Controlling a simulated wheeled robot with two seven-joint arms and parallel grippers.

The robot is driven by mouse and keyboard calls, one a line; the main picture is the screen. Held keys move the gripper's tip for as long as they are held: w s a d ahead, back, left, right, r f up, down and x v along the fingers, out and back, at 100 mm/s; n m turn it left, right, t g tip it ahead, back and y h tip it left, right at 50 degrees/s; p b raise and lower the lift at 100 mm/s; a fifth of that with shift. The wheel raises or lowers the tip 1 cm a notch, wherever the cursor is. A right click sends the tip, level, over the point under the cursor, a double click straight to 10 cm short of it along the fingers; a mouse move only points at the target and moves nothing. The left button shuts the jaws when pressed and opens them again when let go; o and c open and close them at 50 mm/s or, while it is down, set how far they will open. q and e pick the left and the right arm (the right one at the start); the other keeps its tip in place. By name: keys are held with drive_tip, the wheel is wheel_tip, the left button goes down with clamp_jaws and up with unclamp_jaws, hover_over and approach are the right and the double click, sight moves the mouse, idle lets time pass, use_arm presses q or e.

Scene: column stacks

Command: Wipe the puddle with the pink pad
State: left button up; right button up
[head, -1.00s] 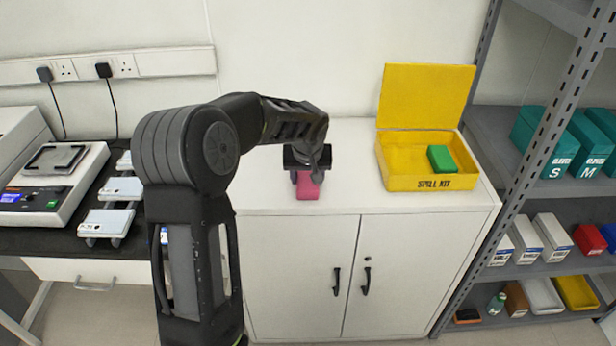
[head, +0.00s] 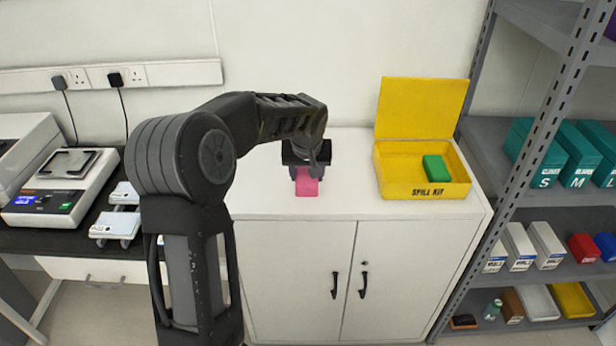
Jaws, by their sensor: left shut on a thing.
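The pink pad (head: 307,188) is in my left gripper (head: 307,178), which is shut on it. The gripper points down over the white cabinet top, near its front edge. Whether the pad touches the surface I cannot tell. No puddle shows on the cabinet top; my left arm and gripper hide part of it. My right gripper is not in view.
The open yellow spill kit box (head: 424,191) with a green pad (head: 436,168) stands right on the white cabinet (head: 350,205). A shelf rack (head: 530,150) with boxes is at the far right. A scale (head: 62,188) stands on the black bench at left. The cabinet top between gripper and box is clear.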

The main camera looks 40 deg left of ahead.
use_arm(q)
drive_tip(key=shift+r+p, duration=0.35)
drive_tip(key=shift+r, duration=0.55)
drive_tip(key=shift+d, duration=0.15)
